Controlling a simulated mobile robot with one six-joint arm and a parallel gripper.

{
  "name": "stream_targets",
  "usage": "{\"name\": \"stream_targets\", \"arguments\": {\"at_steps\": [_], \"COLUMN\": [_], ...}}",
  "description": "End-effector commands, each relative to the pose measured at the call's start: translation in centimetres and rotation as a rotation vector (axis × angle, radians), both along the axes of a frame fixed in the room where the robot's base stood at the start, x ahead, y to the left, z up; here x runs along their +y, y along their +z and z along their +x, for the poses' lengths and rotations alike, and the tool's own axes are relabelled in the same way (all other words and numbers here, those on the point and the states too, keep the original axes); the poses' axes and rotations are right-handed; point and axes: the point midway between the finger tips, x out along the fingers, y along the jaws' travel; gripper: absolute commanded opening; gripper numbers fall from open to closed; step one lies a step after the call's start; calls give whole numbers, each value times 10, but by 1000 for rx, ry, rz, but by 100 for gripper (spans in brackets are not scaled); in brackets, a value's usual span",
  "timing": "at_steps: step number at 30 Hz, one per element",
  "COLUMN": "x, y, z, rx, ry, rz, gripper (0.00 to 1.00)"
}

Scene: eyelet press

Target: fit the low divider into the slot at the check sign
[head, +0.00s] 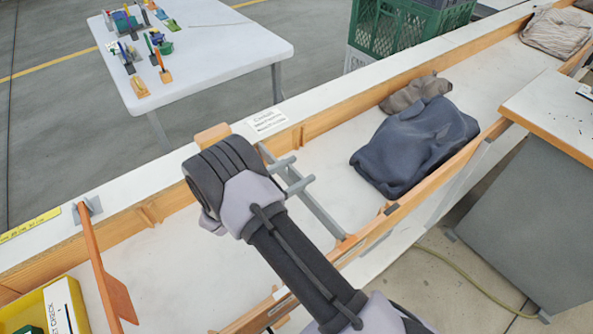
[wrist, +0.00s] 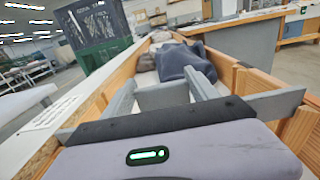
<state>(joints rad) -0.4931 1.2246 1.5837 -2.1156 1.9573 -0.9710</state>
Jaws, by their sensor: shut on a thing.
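The low divider (head: 320,212) is a narrow grey board lying across the long wooden-walled trough. My gripper (head: 293,173) is shut on it from above, near its middle. In the wrist view the divider (wrist: 272,104) runs across the trough, and its right end reaches the right wall. I cannot tell whether its ends sit in slots. The gripper fingers also show in the wrist view (wrist: 162,95). A white sign (head: 267,122) with small, unreadable print lies on the trough's far rim, close to the divider's far end. It also shows in the wrist view (wrist: 54,113).
A dark blue cloth bundle (head: 415,147) and a brown one (head: 415,93) lie in the trough to the right. Wooden cleats (head: 149,215) line the walls.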

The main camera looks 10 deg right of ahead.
Motion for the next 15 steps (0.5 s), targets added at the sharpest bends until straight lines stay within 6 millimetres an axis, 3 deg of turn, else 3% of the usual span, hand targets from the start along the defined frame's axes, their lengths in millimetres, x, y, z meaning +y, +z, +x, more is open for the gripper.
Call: {"name": "stream_targets", "arguments": {"at_steps": [15], "x": [0], "y": [-11], "z": [0], "rx": [-1], "ry": [0], "rz": [0], "gripper": [0]}}
